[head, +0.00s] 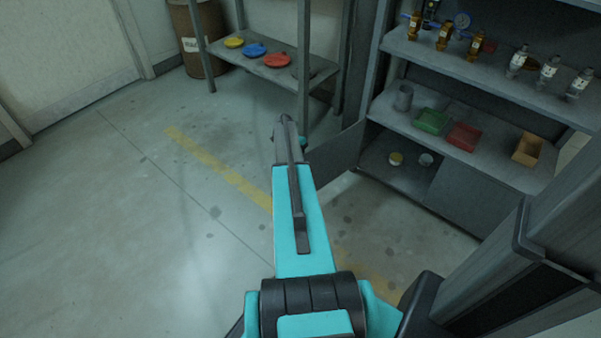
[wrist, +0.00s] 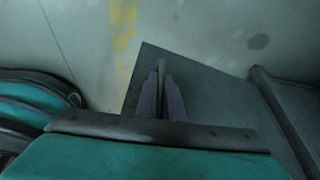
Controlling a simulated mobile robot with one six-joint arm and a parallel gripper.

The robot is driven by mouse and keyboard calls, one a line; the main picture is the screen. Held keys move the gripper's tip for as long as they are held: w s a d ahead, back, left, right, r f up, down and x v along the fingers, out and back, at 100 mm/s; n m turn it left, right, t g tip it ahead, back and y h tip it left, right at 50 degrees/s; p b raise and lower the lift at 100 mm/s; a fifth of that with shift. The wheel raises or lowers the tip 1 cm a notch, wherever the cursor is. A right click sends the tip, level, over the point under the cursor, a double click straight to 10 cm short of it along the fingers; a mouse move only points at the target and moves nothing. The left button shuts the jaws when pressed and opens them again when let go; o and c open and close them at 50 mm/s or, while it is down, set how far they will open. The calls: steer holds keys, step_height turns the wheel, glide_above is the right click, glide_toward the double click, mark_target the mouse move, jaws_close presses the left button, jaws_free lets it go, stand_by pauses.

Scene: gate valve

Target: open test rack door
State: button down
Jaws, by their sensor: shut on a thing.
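The test rack stands at the right in the head view, with a low cupboard under its shelves. Its left door (head: 342,153) is swung outward, and the inside of the cupboard shows. Its right door (head: 462,194) is closed. In the wrist view the grey panel of the open door (wrist: 205,92) lies below my gripper (wrist: 160,82). In the head view my arm hides the fingertips and the handle.
A shelf with coloured wheels (head: 277,60) stands behind. The floor (head: 130,220) at left is clear.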

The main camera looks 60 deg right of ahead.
steer(key=shift+w+a, duration=0.15)
steer(key=c, duration=2.2)
jaws_free()
steer(key=shift+r, duration=0.15)
steer(key=p+v, duration=0.2)
steer(key=v, duration=1.1)
steer(key=shift+w+r+p, duration=0.1)
steer(key=shift+r+p, duration=0.1)
steer(key=shift+p, duration=0.1)
